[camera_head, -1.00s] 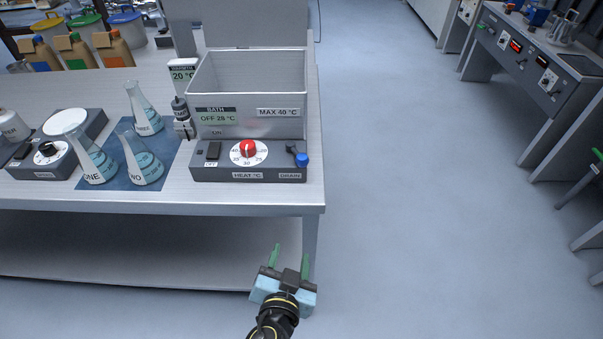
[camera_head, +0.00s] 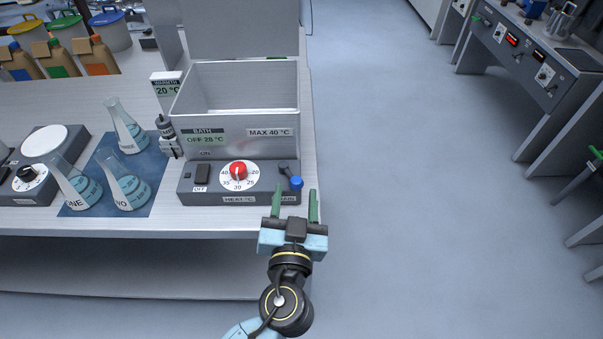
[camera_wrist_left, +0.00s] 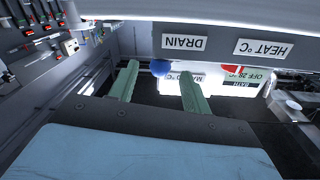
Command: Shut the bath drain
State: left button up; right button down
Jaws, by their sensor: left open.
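The bath (camera_head: 225,101) is a grey open-topped box on a dark control base, with a display reading OFF 28 °C. The drain valve (camera_head: 296,183) has a blue knob and sits at the right end of the base front, above the partly hidden DRAIN label. My left gripper (camera_head: 295,205) is open and empty, its green fingers just in front of the knob at the bench's front edge. In the left wrist view, turned upside down, the blue knob (camera_wrist_left: 160,67) shows between the two fingers (camera_wrist_left: 160,88), beyond their tips. I cannot tell whether they touch. My right gripper is not in view.
A red heat dial (camera_head: 238,171) and a black switch (camera_head: 202,174) sit left of the drain. Flasks (camera_head: 128,188) stand on a blue mat further left. The floor (camera_head: 420,200) right of the bench is clear.

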aim_at(288, 177)
pick_arm(q)
jog(key=shift+w, duration=0.8)
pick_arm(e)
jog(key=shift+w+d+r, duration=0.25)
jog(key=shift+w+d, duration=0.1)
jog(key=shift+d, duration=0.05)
pick_arm(q)
jog(key=shift+c, duration=0.3)
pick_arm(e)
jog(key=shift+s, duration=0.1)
